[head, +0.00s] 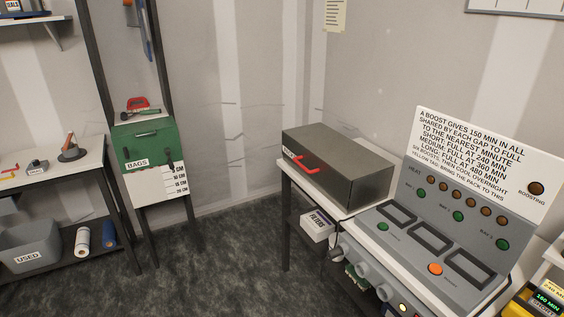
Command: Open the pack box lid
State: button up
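A dark grey metal box (350,185) stands on a white-topped stand in the middle right of the head view. It looks like the pack box, though its small white label (290,153) is partly hidden by the handle and not clearly readable. Its flat lid (330,146) appears shut. A red bar handle (300,164) sits on the box's left-facing front side. The inside of the box is hidden. My gripper is not in view.
A grey console (420,235) with buttons and a text board (490,145) stands close right of the box. A green BAGS box (146,142) hangs at left, beside a bench (80,160). The dark floor (215,270) between them is clear.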

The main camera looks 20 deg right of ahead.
aim_at(331, 160)
jog(key=u, duration=0.8)
jog(key=i, duration=0.85)
jog(key=u, duration=0.5)
